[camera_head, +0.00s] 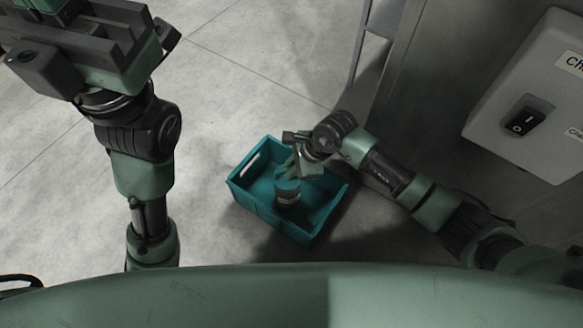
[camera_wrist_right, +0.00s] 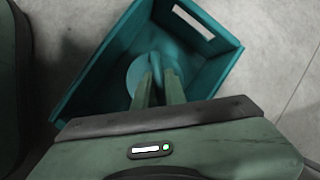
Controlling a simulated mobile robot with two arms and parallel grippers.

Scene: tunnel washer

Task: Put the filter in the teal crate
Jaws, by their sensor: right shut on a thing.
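The teal crate (camera_head: 262,211) stands on the floor in the middle of the head view. The filter (camera_head: 288,193), a short cylinder with a teal top and a pale ribbed side, shows within the crate's outline. My right gripper (camera_head: 287,174) is shut on the top of the filter, above the crate. In the right wrist view my fingers (camera_wrist_right: 159,90) meet at the round teal top of the filter (camera_wrist_right: 135,76), with the crate (camera_wrist_right: 97,72) around it. Whether the filter touches the crate floor is unclear. My left gripper (camera_head: 88,38) is at the top left, away from the crate; its fingertips are not clear.
A grey metal machine wall (camera_head: 425,85) rises right of the crate, with a pale switch box (camera_head: 530,95) on it. A thin metal leg (camera_head: 361,42) stands behind the crate. The concrete floor (camera_head: 215,105) left of the crate is clear.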

